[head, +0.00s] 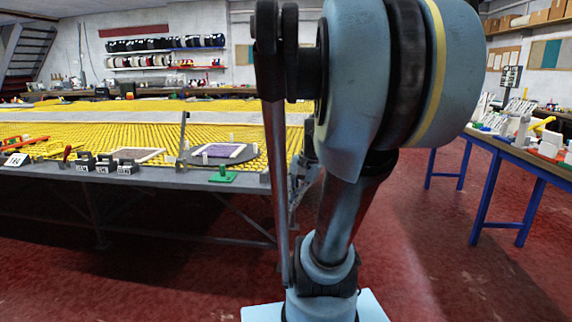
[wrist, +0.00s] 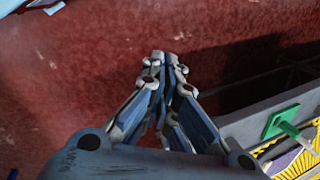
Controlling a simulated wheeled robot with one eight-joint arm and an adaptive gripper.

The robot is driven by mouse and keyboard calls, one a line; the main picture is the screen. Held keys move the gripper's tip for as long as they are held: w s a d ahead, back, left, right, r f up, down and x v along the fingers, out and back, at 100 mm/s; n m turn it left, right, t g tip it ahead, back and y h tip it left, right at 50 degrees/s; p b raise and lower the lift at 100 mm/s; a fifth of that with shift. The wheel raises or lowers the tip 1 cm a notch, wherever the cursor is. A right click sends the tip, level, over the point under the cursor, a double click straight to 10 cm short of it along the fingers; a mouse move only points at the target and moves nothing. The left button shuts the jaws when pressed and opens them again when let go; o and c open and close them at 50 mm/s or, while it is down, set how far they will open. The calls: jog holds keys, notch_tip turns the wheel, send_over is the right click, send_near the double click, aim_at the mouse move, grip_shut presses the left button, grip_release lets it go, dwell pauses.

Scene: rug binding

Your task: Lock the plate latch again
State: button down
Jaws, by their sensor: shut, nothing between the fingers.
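My gripper (wrist: 161,60) is shut and empty in the wrist view, over the red floor beside the table edge. In the head view my own arm hides most of it. A green plate (wrist: 272,128) with an upright pin sits on the table near its edge, right of my gripper and apart from it. It also shows in the head view (head: 222,178). Behind it a purple patterned piece with a pale border (head: 226,151) lies on a dark round plate (head: 190,157). I cannot tell which part is the plate latch or how it stands.
The long grey table (head: 150,178) carries yellow material (head: 60,136). Several dark labelled blocks (head: 103,163) and a thin upright post (head: 183,135) stand near its front. A blue-legged bench (head: 500,150) with parts stands at right. Red floor (head: 430,240) lies open between.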

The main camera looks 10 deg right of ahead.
aim_at(272, 164)
jog(key=w+d+r+m+y, duration=0.2)
jog(key=w+d+r+m, duration=0.1)
jog(key=w, duration=0.4)
jog(key=w+d+r+m+t+y, duration=0.1)
jog(key=w+d+r+m+y, duration=0.1)
jog(key=w+d+m, duration=0.3)
jog(key=w+d+r+m+y, duration=0.2)
jog(key=w+d+m, duration=0.3)
jog(key=w, duration=0.5)
jog(key=shift+w+r+m+t, duration=0.3)
jog(key=shift+r+m, duration=0.1)
jog(key=shift+r, duration=0.4)
jog(key=x, duration=0.9)
jog(key=shift+a, duration=0.2)
jog(key=shift+w+a+r, duration=0.2)
jog(key=shift+a, duration=0.4)
jog(key=shift+w+a+r, duration=0.15)
jog(key=shift+a+r, duration=0.05)
jog(key=shift+a, duration=0.4)
jog(key=shift+w+a+r, duration=0.2)
jog(key=shift+a+r, duration=0.25)
jog(key=shift+a, duration=0.15)
jog(key=shift+r, duration=0.1)
jog(key=shift+w+a+r, duration=0.1)
jog(key=shift+a+r, duration=0.1)
